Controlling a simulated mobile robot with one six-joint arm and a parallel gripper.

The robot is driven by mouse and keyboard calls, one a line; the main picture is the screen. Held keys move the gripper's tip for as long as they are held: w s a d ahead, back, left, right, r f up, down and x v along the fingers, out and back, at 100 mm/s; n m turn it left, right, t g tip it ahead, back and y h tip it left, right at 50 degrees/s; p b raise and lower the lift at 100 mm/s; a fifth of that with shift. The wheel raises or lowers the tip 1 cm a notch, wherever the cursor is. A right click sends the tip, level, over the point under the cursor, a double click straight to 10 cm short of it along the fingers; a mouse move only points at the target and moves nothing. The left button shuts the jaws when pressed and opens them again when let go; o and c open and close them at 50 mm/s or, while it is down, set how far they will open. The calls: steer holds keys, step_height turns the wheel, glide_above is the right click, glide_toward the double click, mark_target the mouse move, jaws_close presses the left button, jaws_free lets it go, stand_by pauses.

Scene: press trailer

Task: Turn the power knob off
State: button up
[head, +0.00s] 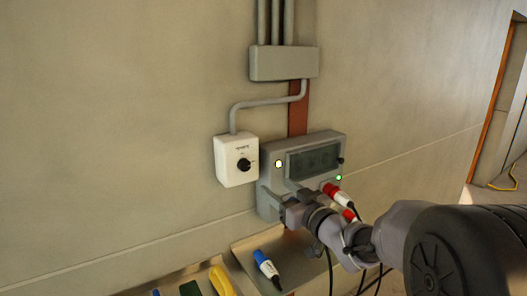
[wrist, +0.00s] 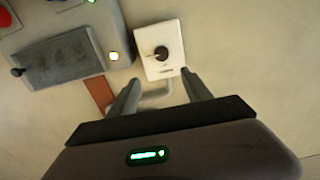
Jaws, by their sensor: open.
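A white switch box (head: 226,171) is fixed to the wall left of centre in the head view, with a round black knob (head: 244,164) on its face. In the wrist view the knob (wrist: 161,53) shows on the box (wrist: 150,70), just beyond my fingertips and roughly between them in line. My gripper (head: 281,192) is open and empty, to the lower right of the box in the head view. Its two fingers (wrist: 160,79) are spread apart in the wrist view. They appear clear of the knob. I cannot read the knob's markings.
A grey panel (head: 275,150) with a dark window, a lit yellow lamp (head: 278,163), a green lamp (head: 339,178) and red plugs (head: 332,190) adjoins the box on the right. A conduit (head: 265,101) runs above. A shelf (head: 245,250) below holds a blue-and-white connector (head: 266,266).

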mark_target(246, 166)
steer(key=x, duration=1.6)
steer(key=shift+s+a, duration=0.2)
steer(key=shift+a, duration=0.05)
jaws_close()
